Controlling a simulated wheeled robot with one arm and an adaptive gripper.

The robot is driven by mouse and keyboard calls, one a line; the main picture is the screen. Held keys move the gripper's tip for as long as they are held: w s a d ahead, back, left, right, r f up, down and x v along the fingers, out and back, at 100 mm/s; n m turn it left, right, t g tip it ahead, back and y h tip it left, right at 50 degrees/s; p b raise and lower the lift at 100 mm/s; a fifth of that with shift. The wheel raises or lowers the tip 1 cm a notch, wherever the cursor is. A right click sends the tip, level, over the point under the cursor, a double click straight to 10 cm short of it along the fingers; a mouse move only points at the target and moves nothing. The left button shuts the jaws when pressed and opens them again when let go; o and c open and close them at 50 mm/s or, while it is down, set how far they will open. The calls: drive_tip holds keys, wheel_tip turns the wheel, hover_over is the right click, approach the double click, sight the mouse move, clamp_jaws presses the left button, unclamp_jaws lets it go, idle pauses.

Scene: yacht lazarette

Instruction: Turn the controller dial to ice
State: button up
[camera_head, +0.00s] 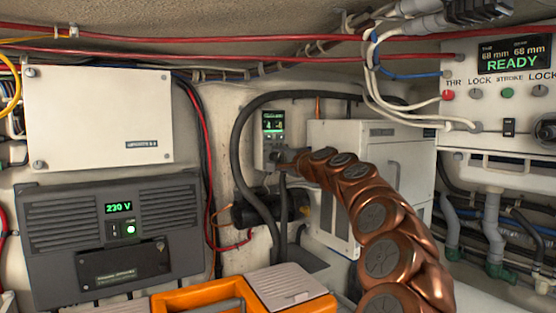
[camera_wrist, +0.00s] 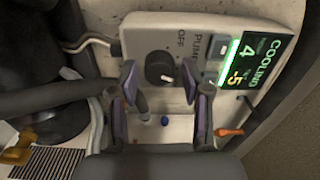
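The controller (camera_head: 272,124) is a small pale box with a lit display on the back wall in the head view. In the wrist view the controller (camera_wrist: 145,28) shows a black round dial (camera_wrist: 159,66) with a white mark at its lower right. "OFF" and "PUMP" are printed beside the dial; I cannot read an ice label. The display (camera_wrist: 252,62) reads "COOLING", "4" and "-5". My gripper (camera_wrist: 159,80) is open, its purple-lined fingers apart on either side of the dial's lower part, with clear gaps. In the head view my gripper (camera_head: 286,158) is small at the controller's lower edge.
A black hose (camera_head: 238,150) loops left of the controller, and a white cabinet (camera_head: 385,150) stands to its right. A dark cylinder (camera_head: 290,206) sits below. An orange case (camera_head: 215,295) is in the foreground. A grey 230 V unit (camera_head: 60,240) is at left.

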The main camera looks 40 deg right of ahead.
drive_tip(key=shift+o, duration=0.6)
drive_tip(key=s, duration=1.2)
drive_tip(key=shift+a, duration=0.4)
drive_tip(key=shift+f, duration=0.1)
